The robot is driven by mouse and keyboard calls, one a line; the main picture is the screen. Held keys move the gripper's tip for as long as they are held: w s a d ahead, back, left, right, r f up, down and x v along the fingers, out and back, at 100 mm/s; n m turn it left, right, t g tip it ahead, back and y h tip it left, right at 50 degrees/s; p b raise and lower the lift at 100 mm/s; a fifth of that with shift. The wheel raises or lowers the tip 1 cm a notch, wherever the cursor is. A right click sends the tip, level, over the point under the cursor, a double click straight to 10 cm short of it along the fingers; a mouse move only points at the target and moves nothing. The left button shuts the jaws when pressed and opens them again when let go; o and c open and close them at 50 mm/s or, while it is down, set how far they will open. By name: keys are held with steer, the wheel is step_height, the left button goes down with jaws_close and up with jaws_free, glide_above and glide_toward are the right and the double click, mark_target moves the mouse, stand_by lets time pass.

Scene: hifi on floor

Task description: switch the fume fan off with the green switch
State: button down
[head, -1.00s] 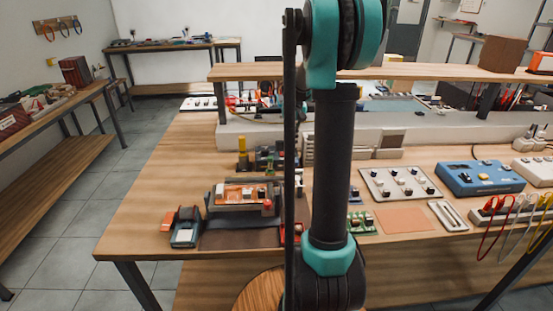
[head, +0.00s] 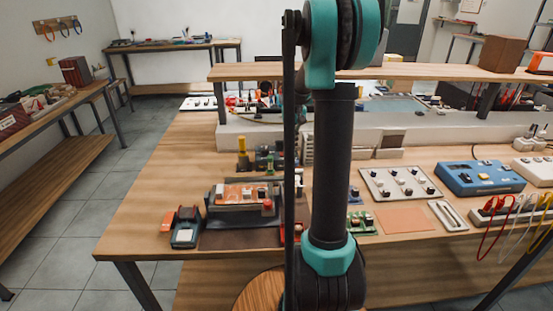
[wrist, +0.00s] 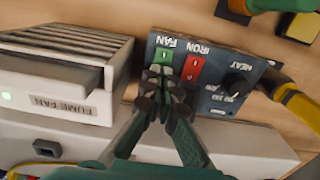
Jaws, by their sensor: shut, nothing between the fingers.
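In the wrist view a dark control panel carries a green switch (wrist: 164,56) under the label FAN and a red switch (wrist: 193,68) under IRON. My gripper (wrist: 161,78) is shut and empty. Its fingertips are at the near edge of the green switch and cover part of it; I cannot tell if they touch. The pale fume fan (wrist: 62,68) with its slatted top stands left of the panel, and a small green light (wrist: 6,97) glows on its front. In the head view my arm hides the gripper and the panel.
A black knob (wrist: 237,86) marked HEAT sits right of the red switch. A black and yellow handle (wrist: 299,103) lies close beyond it. In the head view a blue box (head: 480,178) and a button board (head: 400,183) stand on the bench (head: 150,200), whose left part is clear.

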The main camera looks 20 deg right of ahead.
steer(key=shift+f, duration=0.4)
stand_by(0.3)
steer(key=shift+r, duration=3.5)
steer(key=shift+s, duration=0.1)
